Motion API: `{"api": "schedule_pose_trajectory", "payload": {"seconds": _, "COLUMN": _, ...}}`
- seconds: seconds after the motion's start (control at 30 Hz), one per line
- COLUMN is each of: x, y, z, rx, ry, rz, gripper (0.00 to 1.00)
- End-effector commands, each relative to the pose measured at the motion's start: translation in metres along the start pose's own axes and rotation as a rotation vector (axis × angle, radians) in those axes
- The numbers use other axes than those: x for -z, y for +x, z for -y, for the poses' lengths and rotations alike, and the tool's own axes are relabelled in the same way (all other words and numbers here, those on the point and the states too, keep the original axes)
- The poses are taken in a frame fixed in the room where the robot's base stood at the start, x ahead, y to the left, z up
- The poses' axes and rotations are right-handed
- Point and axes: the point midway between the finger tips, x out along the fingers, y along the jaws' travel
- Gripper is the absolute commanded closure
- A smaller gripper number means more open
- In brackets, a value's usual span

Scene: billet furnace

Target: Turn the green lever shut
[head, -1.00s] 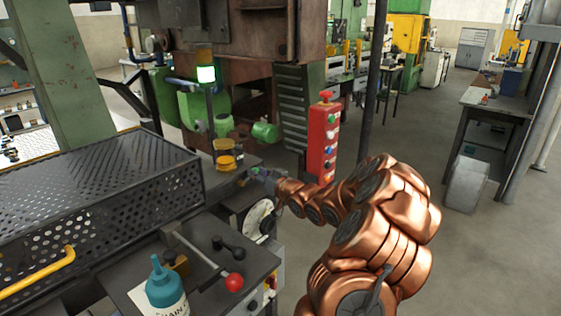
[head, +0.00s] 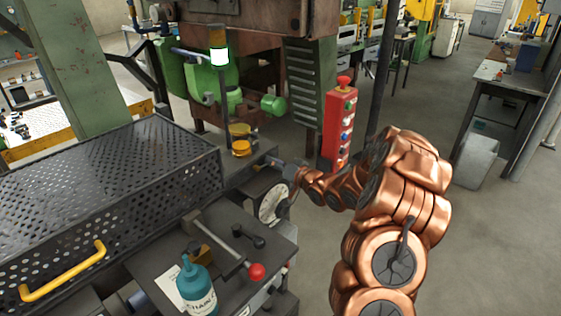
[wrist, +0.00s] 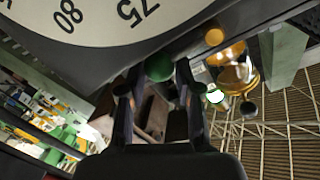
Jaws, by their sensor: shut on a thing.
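In the wrist view the round green knob of the lever (wrist: 159,67) shows between the two fingers of my gripper (wrist: 158,88). My gripper is shut on the lever, just beside a large white dial. Most of the lever is hidden by the fingers, and its exact angle cannot be told. In the head view my gripper (head: 275,163) is at the far right end of the dark machine bench, above the dial (head: 272,203). The lever is too small and covered to make out there.
A perforated black guard (head: 110,175) with a yellow handle fills the left. A red-knobbed lever (head: 256,271) and a teal bottle (head: 197,287) are on the near bench. Amber cups (head: 240,146) stand behind my gripper. A red button post (head: 339,125) stands behind my arm.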

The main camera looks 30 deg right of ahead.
Motion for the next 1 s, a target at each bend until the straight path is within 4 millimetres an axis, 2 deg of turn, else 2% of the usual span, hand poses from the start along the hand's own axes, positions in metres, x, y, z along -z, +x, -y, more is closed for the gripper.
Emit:
{"api": "schedule_pose_trajectory", "payload": {"seconds": 0.03, "x": -0.016, "y": 0.001, "z": 0.001, "rx": 0.002, "ry": 0.003, "rz": 0.031, "gripper": 1.0}}
{"api": "schedule_pose_trajectory", "payload": {"seconds": 0.17, "x": -0.017, "y": 0.001, "z": 0.0, "rx": 0.001, "ry": 0.004, "rz": 0.032, "gripper": 1.0}}
{"api": "schedule_pose_trajectory", "payload": {"seconds": 0.2, "x": -0.017, "y": 0.001, "z": 0.0, "rx": 0.001, "ry": 0.004, "rz": 0.032, "gripper": 0.63}}
{"api": "schedule_pose_trajectory", "payload": {"seconds": 0.43, "x": -0.015, "y": 0.0, "z": -0.002, "rx": -0.002, "ry": 0.003, "rz": 0.03, "gripper": 0.39}}
{"api": "schedule_pose_trajectory", "payload": {"seconds": 0.77, "x": -0.01, "y": -0.004, "z": -0.003, "rx": -0.004, "ry": 0.003, "rz": 0.02, "gripper": 0.38}}
{"api": "schedule_pose_trajectory", "payload": {"seconds": 1.0, "x": -0.006, "y": -0.028, "z": -0.003, "rx": -0.005, "ry": 0.005, "rz": 0.013, "gripper": 0.38}}
